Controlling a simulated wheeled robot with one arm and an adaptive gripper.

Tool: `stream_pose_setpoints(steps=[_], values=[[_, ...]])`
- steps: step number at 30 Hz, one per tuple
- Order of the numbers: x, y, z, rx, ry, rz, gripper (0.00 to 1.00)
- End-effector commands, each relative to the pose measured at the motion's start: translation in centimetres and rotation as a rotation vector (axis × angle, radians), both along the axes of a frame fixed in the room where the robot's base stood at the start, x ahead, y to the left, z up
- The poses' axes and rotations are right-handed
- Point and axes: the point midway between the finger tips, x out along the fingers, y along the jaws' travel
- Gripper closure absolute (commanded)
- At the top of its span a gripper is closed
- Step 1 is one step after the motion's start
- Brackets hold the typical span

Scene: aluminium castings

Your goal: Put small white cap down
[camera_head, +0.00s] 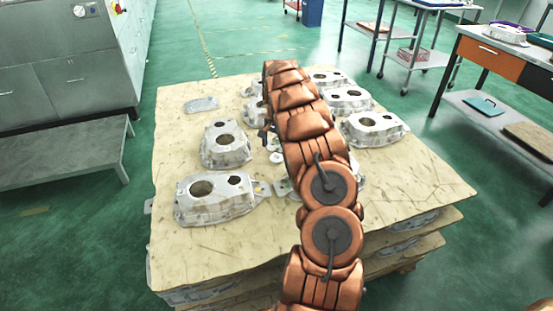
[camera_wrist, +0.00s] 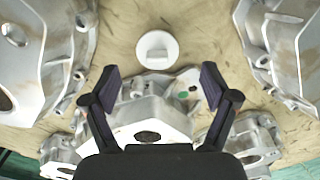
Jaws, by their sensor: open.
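The cap appears clear of both fingers. In the head view my copper arm reaches over the board and hides most of the gripper. Small pale round pieces (camera_head: 276,157) show beside the arm there; I cannot tell which is this cap.
Aluminium castings stand close around, at left (camera_wrist: 35,65), right (camera_wrist: 285,50) and below the gripper (camera_wrist: 150,118). More castings (camera_head: 225,145) stand on the stacked pallet board (camera_head: 230,250). A flat plate (camera_head: 201,104) lies back left. The board's front middle is mostly bare.

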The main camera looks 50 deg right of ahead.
Motion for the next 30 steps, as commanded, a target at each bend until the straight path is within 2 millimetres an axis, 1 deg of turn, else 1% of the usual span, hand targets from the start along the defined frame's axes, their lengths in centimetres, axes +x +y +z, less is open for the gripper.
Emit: stream_pose_setpoints(steps=[1, 6, 9, 12, 18, 20, 30], values=[[-0.2, -0.1, -0.7, 0.000, 0.002, -0.002, 0.15], [-0.4, 0.0, -2.7, 0.002, 0.004, -0.002, 0.15], [-0.3, 0.1, -3.6, 0.002, 0.004, 0.000, 0.15], [-0.3, 0.0, -4.0, 0.002, 0.003, -0.001, 0.15], [-0.3, 0.0, -4.0, 0.002, 0.002, 0.000, 0.15], [-0.3, 0.0, -4.0, 0.002, 0.002, 0.000, 0.20], [-0.3, 0.1, -4.0, 0.002, 0.002, 0.000, 0.55]])
